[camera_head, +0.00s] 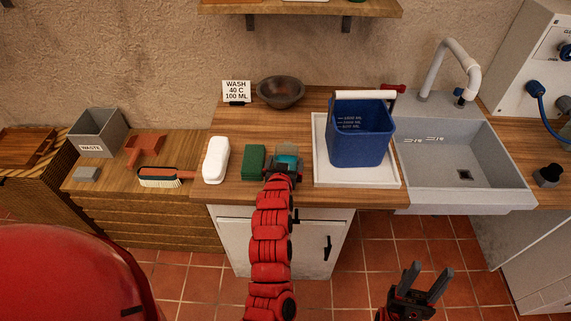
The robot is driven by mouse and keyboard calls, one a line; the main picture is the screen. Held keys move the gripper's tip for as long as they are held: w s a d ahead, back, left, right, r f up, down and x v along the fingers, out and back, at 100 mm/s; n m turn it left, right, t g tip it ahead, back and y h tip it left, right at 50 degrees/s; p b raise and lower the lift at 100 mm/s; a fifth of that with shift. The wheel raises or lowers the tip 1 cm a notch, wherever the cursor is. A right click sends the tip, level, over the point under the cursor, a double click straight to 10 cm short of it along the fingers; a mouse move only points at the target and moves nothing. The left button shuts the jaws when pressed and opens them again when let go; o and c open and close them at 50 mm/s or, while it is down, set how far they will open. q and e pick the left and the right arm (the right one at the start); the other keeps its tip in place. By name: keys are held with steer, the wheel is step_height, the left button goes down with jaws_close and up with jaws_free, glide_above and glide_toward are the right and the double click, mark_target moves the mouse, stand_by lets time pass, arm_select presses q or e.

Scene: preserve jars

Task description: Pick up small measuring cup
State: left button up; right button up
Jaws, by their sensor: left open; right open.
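A small teal, see-through cup (288,161) stands on the wooden counter, left of the white tray. It appears to be the small measuring cup. My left gripper (284,164) is right at it, with its open fingers low beside the cup. The wrist hides the cup's near side, and I cannot tell whether the fingers touch it. My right gripper (427,279) is open and empty, over the tiled floor in front of the counter.
A green sponge (253,163) and a white bottle-like object (216,160) lie close left of the cup. A blue bucket (361,133) stands in the white tray (359,183) to the right, beside the sink (465,165). A dark bowl (281,92) and wash sign (236,91) are behind.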

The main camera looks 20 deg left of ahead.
arm_select(q)
steer(key=shift+f, duration=0.1)
steer(key=shift+c, duration=0.3)
steer(key=c, duration=1.4)
steer(key=shift+o, duration=0.2)
